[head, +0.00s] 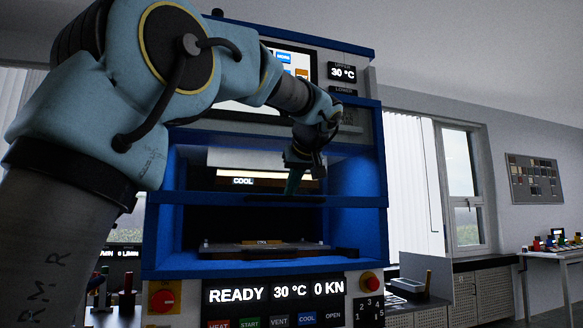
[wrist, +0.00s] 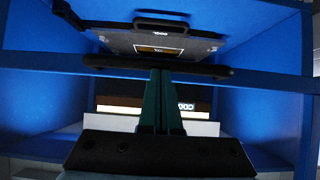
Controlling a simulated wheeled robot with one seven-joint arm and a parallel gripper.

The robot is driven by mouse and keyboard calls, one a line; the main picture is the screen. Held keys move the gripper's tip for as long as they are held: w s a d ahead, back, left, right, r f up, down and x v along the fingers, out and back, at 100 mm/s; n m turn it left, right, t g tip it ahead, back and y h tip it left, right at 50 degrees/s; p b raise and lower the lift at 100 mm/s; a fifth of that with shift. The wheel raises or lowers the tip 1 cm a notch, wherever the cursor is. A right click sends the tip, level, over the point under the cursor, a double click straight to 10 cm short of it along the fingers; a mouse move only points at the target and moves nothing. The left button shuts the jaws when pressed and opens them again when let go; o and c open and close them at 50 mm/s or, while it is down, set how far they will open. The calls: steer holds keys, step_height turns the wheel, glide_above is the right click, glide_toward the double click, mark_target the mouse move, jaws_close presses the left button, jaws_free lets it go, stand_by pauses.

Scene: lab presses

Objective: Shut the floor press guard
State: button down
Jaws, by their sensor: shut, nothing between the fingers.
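The floor press (head: 365,180) is a blue-framed machine filling the middle of the head view. Its guard seems to be the blue-framed panel whose lower bar (head: 350,200) crosses the opening about halfway down, with the gap below uncovered. The bar also crosses the wrist view (wrist: 270,79), which looks upside down. A dark handle (wrist: 110,63) runs along it. My gripper (head: 291,191) is shut and empty, in front of the press at the bar. In the wrist view its green fingertips (wrist: 160,72) meet the handle in the picture; I cannot tell whether they touch.
A lower platen (head: 262,250) sits inside the opening, and an upper block marked COOL (head: 240,182) hangs above. The control panel (head: 270,293) below reads READY, 30 °C, 0 KN. A red knob (head: 370,283) is at its right. A bench (head: 470,262) stands farther right.

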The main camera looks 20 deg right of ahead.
step_height(320, 180, down, 15)
steer(key=b, duration=1.2)
steer(key=shift+w+f+b, duration=0.15)
steer(key=shift+f+b, duration=0.05)
steer(key=shift+b, duration=0.2)
